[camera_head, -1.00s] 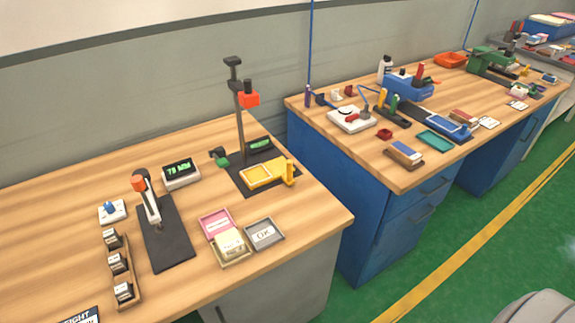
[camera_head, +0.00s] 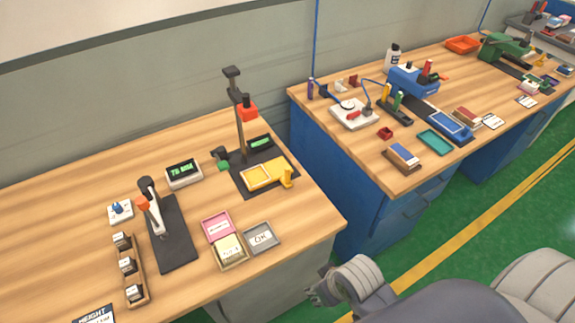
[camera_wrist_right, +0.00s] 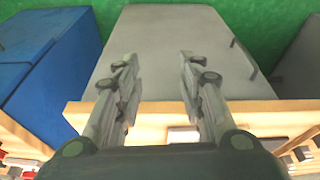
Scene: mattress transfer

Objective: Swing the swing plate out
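What looks like the swing plate is a yellow plate (camera_head: 257,177) with a yellow tab (camera_head: 286,178) at its right end. It lies on the black base (camera_head: 241,185) of a tall stand (camera_head: 238,115) with a red-orange head, near the right end of the left desk. My right gripper (camera_head: 316,285) is beyond the desk's front right edge, below and right of the plate and well apart from it. In the right wrist view its two fingers (camera_wrist_right: 155,75) are spread with nothing between them. My left gripper is not in view.
The pink (camera_head: 216,227) and grey trays (camera_head: 261,238) lie on the left desk (camera_head: 60,190) between the stand and the front edge. A lever device (camera_head: 153,210) stands left of them. A blue-sided bench (camera_head: 340,190) stands right, across a gap.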

